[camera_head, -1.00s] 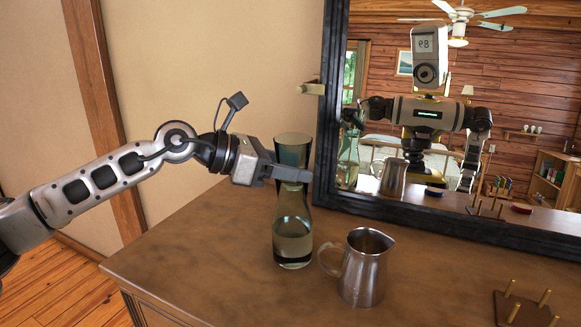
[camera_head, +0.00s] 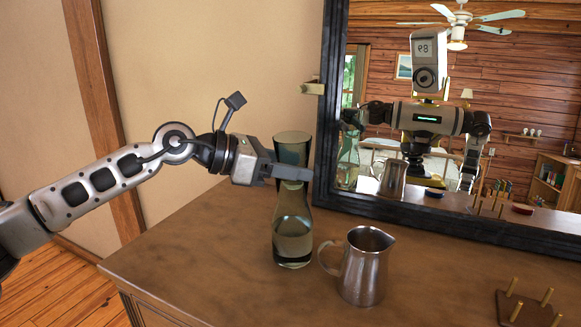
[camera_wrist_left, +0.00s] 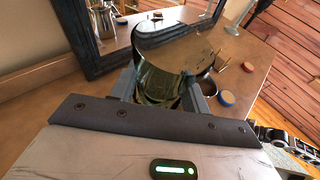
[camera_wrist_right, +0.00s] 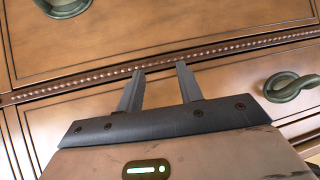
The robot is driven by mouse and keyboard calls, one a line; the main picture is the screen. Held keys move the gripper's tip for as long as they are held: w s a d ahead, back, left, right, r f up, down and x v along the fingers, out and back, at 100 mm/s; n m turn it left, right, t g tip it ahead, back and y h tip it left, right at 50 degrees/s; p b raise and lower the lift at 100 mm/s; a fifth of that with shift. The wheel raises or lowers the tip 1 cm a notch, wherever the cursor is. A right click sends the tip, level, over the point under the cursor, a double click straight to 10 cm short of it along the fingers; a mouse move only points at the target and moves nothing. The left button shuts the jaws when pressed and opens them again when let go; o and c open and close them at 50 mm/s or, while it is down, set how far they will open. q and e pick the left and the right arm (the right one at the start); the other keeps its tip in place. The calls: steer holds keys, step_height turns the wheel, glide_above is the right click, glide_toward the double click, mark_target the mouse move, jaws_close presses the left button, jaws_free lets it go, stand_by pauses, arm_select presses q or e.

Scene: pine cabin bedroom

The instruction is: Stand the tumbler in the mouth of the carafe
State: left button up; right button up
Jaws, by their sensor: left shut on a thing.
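The tumbler (camera_head: 292,148), a dark-tinted glass, is upright above the carafe (camera_head: 292,238) on the dresser top. The carafe is clear, narrow-necked and part filled. My left gripper (camera_head: 291,173) is shut on the tumbler near its lower part, at the height of the carafe's mouth. The fingers hide the join, so I cannot tell whether the tumbler's base sits in the mouth. In the left wrist view the tumbler (camera_wrist_left: 160,78) is between the fingers. My right gripper (camera_wrist_right: 158,88) is open and empty in front of the dresser drawers.
A metal jug (camera_head: 364,268) stands close to the right of the carafe, its handle towards it. A black-framed mirror (camera_head: 325,150) stands behind. A wooden peg stand (camera_head: 527,310) is at the front right. The dresser top (camera_head: 200,260) is clear left of the carafe.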

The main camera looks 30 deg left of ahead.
arm_select(q)
step_height(320, 180, down, 2)
steer(key=shift+s+f+g, duration=0.15)
steer(key=shift+f+g, duration=0.1)
steer(key=shift+g, duration=0.05)
arm_select(e)
steer(key=shift+f, duration=0.15)
arm_select(q)
steer(key=o, duration=0.8)
steer(key=shift+w+a, duration=0.1)
steer(key=shift+w, duration=0.1)
steer(key=shift+r, duration=0.25)
arm_select(e)
steer(key=shift+a, duration=0.1)
